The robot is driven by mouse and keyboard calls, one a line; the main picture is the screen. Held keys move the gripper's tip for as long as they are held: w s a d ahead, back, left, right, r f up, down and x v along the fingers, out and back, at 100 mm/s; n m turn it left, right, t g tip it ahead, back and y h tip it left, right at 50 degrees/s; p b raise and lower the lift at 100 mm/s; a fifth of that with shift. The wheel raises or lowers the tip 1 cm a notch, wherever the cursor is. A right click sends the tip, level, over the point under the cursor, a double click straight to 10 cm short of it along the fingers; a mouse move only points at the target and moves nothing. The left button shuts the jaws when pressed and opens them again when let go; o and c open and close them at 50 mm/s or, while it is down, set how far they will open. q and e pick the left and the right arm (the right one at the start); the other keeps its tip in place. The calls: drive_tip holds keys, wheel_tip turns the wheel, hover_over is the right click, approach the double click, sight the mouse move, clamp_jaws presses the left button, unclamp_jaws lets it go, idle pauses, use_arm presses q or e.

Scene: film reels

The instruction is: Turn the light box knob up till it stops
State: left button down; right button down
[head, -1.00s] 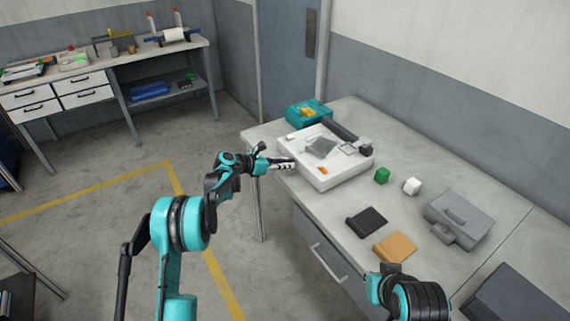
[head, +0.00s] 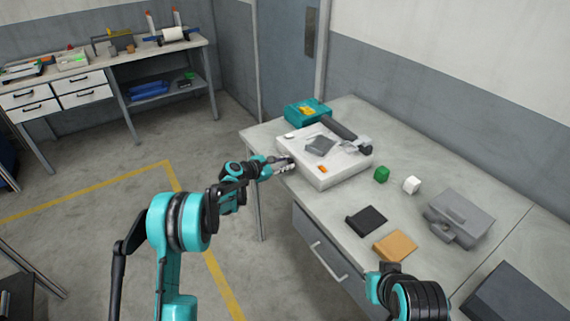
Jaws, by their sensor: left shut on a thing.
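The light box (head: 322,179) is a white, low box on the table, with a grey piece, a dark bar and a small orange item on top. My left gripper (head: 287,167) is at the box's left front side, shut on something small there. The knob itself cannot be made out; the fingers cover that spot. My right gripper (head: 392,270) is at the bottom right, only partly in view, over the table's front edge; its fingers cannot be made out.
A workbench (head: 100,62) stands at the back left.

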idle(0.3)
use_arm(q)
drive_tip(key=c, duration=1.3)
unclamp_jaws()
drive_tip(key=v, duration=1.2)
